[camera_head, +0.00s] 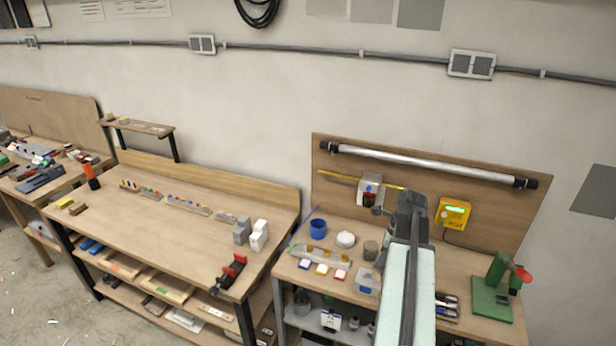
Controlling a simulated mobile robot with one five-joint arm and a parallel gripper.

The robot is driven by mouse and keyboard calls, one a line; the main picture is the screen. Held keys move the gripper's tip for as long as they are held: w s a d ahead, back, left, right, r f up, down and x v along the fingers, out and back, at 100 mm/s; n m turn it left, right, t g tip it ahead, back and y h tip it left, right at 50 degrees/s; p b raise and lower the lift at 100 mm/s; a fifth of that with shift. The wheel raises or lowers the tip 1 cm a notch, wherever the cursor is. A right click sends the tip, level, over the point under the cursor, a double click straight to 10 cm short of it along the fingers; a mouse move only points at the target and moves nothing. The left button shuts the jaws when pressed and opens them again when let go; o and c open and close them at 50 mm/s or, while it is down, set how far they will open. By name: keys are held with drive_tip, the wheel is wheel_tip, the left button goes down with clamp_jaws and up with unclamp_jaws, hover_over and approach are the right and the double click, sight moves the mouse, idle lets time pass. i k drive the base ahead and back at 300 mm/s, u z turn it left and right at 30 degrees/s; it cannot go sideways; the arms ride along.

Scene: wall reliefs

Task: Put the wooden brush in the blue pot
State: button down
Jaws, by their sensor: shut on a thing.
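The blue pot (318,229) stands upright near the back left of the right-hand workbench. My gripper (411,203) is at the far end of my pale arm, to the right of the pot and higher in the picture, in front of the wooden backboard. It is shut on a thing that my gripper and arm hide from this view. I cannot make out the wooden brush for certain anywhere. The inside of the pot is too small to read.
A white ball-like item (346,240) and an olive cylinder (371,250) stand right of the pot. A thin blue stick (304,229) slants at its left. A grey-white box (369,189) and a yellow box (453,212) are by the backboard. A green press (493,290) stands right.

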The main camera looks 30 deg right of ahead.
sight(318, 235)
drive_tip(key=i, duration=1.35)
drive_tip(key=z, duration=0.05)
